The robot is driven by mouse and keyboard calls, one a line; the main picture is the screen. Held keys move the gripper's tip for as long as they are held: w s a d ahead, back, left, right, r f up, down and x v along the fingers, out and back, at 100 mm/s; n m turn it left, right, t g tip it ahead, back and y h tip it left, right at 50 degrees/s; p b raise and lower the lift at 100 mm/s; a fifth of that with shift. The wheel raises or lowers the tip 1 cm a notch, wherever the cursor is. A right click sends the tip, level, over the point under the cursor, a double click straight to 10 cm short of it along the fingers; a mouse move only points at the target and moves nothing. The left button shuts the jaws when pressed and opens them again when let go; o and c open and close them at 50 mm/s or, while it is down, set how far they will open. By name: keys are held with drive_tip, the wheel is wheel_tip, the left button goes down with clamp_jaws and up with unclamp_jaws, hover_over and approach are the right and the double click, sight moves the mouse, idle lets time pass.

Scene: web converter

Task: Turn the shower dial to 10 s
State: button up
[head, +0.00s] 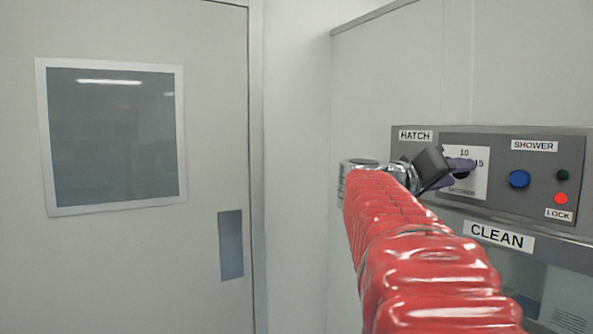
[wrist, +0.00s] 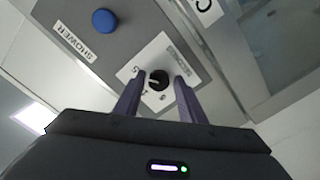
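The shower dial (wrist: 158,80) is a small black round knob on a white plate (head: 480,188) marked 10 and 15, with small lettering below. In the wrist view it sits between the two purple fingers of my gripper (wrist: 160,76), with a narrow gap seeming to show on each side. A pale mark shows on the knob's left side in that view; I cannot tell which number it points at. In the head view my gripper (head: 462,168) is at the plate, hiding most of the dial and the plate's left part.
Right of the dial on the grey panel (head: 490,160) are a blue button (head: 519,179), a dark green light (head: 562,175) and a red lit LOCK light (head: 561,198). A CLEAN label (head: 499,237) is below. A door (head: 220,120) with a window stands left.

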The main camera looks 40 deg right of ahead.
drive_tip(key=c, duration=0.7)
drive_tip(key=shift+a, duration=0.15)
drive_tip(key=shift+c, duration=0.5)
drive_tip(key=shift+n, duration=0.3)
drive_tip(key=n, duration=1.1)
drive_tip(key=shift+n, duration=0.3)
